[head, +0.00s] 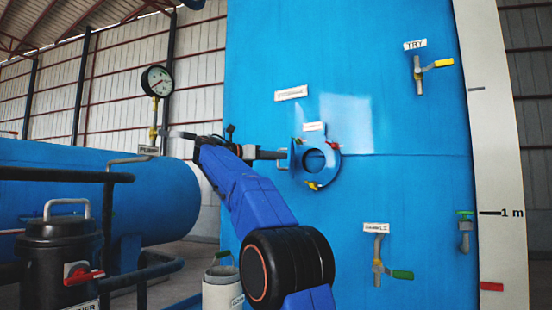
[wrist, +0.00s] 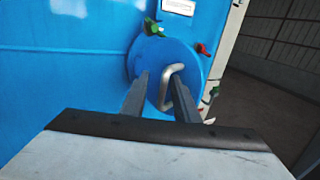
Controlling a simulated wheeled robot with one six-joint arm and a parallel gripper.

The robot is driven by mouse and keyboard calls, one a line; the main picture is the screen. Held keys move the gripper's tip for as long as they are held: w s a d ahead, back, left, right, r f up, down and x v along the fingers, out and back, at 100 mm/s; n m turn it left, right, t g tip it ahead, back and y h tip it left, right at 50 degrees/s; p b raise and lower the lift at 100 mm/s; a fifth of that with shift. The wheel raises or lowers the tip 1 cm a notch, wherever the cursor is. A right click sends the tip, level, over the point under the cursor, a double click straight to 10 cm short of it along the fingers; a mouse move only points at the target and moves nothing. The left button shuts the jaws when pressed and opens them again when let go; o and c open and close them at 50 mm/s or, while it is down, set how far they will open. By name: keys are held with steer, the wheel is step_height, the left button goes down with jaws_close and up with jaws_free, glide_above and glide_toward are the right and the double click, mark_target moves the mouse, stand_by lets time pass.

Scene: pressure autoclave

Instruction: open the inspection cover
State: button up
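The inspection cover is a round blue plate (wrist: 157,92) with a bent metal handle (wrist: 165,90) in the wrist view. In the head view the cover (head: 297,158) appears at a steep angle, swung out at the left of a blue ring (head: 328,172) around a dark round opening. Green, red and yellow clamp knobs sit around the ring. My gripper (wrist: 158,76) has its two fingers apart, one on either side of the handle, with a gap at the left finger. In the head view my gripper (head: 282,155) is at the cover's left side.
The large blue tank wall (head: 400,130) carries a TRY valve (head: 419,75) at upper right and a green-handled valve (head: 378,266) below. A pressure gauge (head: 157,82), dark pipe rails and a black canister (head: 58,258) stand at left. A pale bucket (head: 221,287) is below.

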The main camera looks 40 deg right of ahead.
steer(key=w+a, duration=0.1)
steer(key=a, duration=1.6)
steer(key=shift+w+a, duration=0.15)
steer(key=shift+w, duration=0.05)
steer(key=shift+c, duration=0.3)
